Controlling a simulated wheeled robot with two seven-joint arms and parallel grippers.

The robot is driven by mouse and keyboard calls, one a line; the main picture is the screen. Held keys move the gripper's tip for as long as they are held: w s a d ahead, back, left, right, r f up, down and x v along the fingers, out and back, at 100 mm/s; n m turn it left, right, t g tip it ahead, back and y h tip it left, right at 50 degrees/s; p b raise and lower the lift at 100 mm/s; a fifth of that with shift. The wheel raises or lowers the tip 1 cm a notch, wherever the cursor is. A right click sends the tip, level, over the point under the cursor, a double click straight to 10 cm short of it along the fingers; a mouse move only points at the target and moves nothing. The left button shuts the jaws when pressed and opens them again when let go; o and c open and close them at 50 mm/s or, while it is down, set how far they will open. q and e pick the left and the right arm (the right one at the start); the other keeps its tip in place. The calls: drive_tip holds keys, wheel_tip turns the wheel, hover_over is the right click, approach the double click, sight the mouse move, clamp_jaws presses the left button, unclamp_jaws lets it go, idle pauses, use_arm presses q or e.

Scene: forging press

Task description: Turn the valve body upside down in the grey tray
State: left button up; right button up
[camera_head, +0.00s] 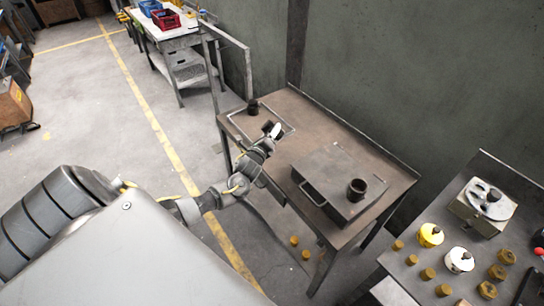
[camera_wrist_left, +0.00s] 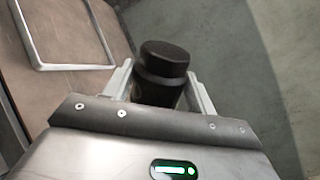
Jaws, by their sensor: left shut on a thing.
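The valve body (camera_wrist_left: 162,68), a dark stepped cylinder with a wider rounded cap, is between the two pale fingers of my left gripper (camera_wrist_left: 160,88) in the left wrist view. In the head view my left gripper (camera_head: 272,131) is over the right part of the grey tray (camera_head: 240,134), and the arm and fingers mostly hide what it holds. The tray is a shallow thin-rimmed frame on the brown table. It also shows in the left wrist view (camera_wrist_left: 72,67), left of the valve body, with its visible inside bare. My right gripper is out of view.
A grey box (camera_head: 325,165) with a dark open cup (camera_head: 357,189) stands right on the brown table (camera_head: 385,165). A side table (camera_head: 408,290) holds several yellow and white parts. A wall is behind.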

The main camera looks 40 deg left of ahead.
use_arm(q)
drive_tip(key=shift+m, duration=0.4)
drive_tip(key=m+p, duration=0.1)
drive_tip(key=m, duration=0.1)
drive_tip(key=m+p, duration=0.1)
drive_tip(key=m, duration=0.1)
drive_tip(key=shift+r, duration=0.35)
drive_tip(key=shift+m+p, duration=0.5)
drive_tip(key=shift+m, duration=0.6)
drive_tip(key=shift+f+m, duration=0.1)
drive_tip(key=shift+m, duration=0.7)
drive_tip(key=shift+f+m, duration=0.2)
drive_tip(key=shift+m, duration=0.5)
